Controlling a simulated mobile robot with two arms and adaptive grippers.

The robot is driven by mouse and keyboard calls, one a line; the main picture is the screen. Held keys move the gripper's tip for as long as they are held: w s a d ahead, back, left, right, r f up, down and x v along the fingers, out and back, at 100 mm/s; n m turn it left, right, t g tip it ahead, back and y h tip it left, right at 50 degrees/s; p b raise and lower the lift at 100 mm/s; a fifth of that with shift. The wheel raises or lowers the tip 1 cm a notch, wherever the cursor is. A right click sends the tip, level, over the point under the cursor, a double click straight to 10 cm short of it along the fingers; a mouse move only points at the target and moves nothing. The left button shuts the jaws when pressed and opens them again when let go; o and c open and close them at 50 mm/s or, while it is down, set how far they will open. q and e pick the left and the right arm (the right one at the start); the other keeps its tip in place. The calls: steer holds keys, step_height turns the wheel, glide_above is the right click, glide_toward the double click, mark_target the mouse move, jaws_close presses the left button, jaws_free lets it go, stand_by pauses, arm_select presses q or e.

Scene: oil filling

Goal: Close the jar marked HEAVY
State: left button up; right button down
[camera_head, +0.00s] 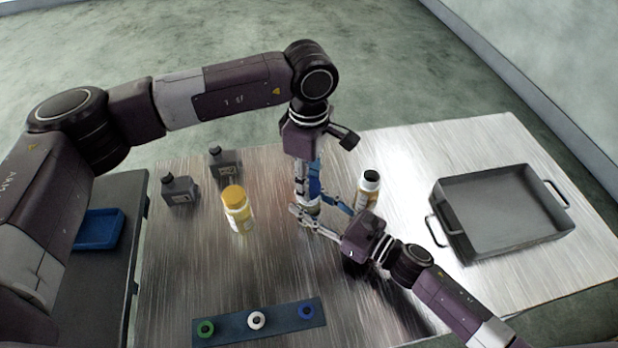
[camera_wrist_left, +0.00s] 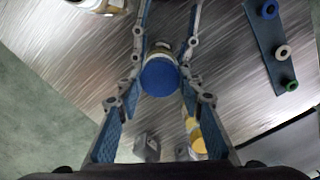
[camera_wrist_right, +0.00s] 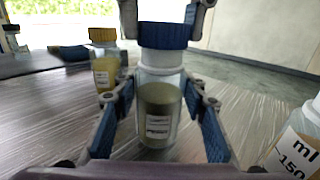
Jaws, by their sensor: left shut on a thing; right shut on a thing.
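A clear jar (camera_wrist_right: 158,115) with grey-green contents stands upright between my two grippers. Its label is too small to read. A blue lid (camera_wrist_left: 160,78) sits over its white neck, with no clear gap in the right wrist view (camera_wrist_right: 164,35). My left gripper (camera_head: 306,194) points down from above and is shut on the blue lid. My right gripper (camera_head: 313,208) comes in from the right and is shut around the jar body. In the head view the grippers hide most of the jar.
A yellow-lidded jar (camera_head: 237,210) stands to the left, and a dark-topped jar (camera_head: 368,188) close on the right. Two grey canisters (camera_head: 180,190) (camera_head: 226,163) stand behind. A grey pan (camera_head: 500,208) lies right. A strip (camera_head: 280,321) with coloured rings lies in front.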

arm_select(q)
steer(key=shift+f, duration=0.5)
steer(key=m, duration=0.5)
steer(key=shift+m, duration=0.4)
steer(key=m, duration=0.6)
steer(key=shift+m, duration=0.3)
steer(key=m, duration=0.9)
steer(key=shift+m, duration=0.3)
steer(key=m, duration=0.4)
